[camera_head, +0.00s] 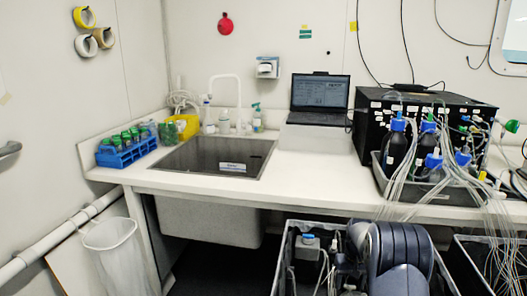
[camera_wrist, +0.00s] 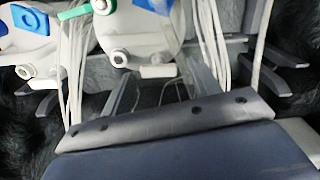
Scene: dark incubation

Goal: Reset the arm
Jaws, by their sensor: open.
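My gripper (camera_wrist: 162,84) shows in the wrist view, where two thin grey fingers stand apart beyond the dark blue wrist body and its grey bar. It is open, and nothing is seen held between the fingers. White fittings and pale tubes lie just beyond the fingers; I cannot tell whether they touch. In the head view my dark blue arm is folded low in front of the bench, at the bottom right. The gripper itself cannot be made out there.
The white bench (camera_head: 310,150) holds a sink (camera_head: 215,155), a blue tube rack (camera_head: 127,152), a laptop (camera_head: 320,93) and a black box (camera_head: 425,110). A tray of blue-capped bottles (camera_head: 396,145) trails many tubes over the front edge. A grey crate (camera_head: 283,262) stands beside my arm.

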